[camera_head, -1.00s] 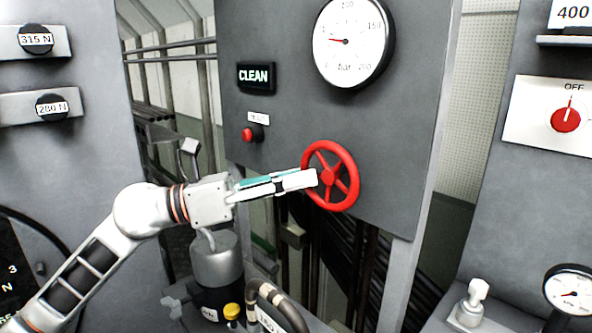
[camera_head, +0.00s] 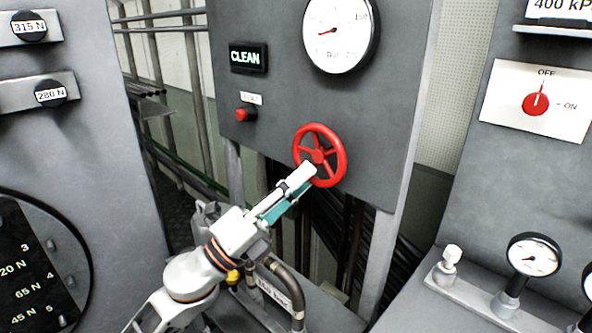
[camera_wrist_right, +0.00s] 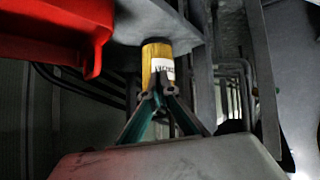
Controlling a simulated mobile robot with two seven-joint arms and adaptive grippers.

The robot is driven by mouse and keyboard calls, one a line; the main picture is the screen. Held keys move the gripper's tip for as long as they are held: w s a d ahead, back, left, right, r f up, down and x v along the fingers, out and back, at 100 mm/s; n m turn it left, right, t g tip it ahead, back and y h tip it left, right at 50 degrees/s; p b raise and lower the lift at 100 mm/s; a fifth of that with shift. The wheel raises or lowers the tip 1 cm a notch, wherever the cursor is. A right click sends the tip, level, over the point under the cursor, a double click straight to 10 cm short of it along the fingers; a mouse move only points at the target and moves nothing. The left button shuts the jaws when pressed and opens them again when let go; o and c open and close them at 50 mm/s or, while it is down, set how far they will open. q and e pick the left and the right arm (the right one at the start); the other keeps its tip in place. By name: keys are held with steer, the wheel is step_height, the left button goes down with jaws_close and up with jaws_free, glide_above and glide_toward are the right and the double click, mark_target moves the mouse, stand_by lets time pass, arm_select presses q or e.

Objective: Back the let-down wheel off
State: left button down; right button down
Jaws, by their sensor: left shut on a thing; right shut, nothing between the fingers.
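The red let-down wheel (camera_head: 340,148) is on the front of the grey panel in the head view, under the round bar gauge (camera_head: 341,36). My left gripper (camera_head: 306,172) is shut on the wheel at its lower left and hides part of the rim there. Its arm comes up from below left. My right gripper (camera_wrist_right: 160,92) shows only in the right wrist view, shut and empty. Its fingertips are at the lower end of a brass-coloured cylinder with a white label (camera_wrist_right: 157,57); I cannot tell if they touch.
A red button (camera_head: 244,114) and a lit CLEAN sign (camera_head: 248,57) are left of the wheel. A red OFF/ON switch (camera_head: 535,104) is on the right panel. Hoses and a yellow cap (camera_head: 233,277) lie below. A large red part (camera_wrist_right: 60,30) is close by in the right wrist view.

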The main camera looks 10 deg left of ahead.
arm_select(q)
steer(key=n, duration=0.1)
steer(key=n+t+y, duration=0.1)
steer(key=n+t, duration=0.1)
steer(key=shift+s+d+r+n+y+p, duration=0.1)
steer(key=shift+s+d+n+y+p, duration=0.2)
steer(key=shift+d+y+p, duration=0.1)
steer(key=shift+n+t, duration=0.3)
steer(key=shift+t, duration=0.1)
steer(key=c, duration=1.9)
jaws_free()
steer(key=shift+f, duration=0.2)
steer(key=v, duration=1.1)
steer(key=shift+s+a, duration=0.3)
steer(key=shift+s, duration=0.05)
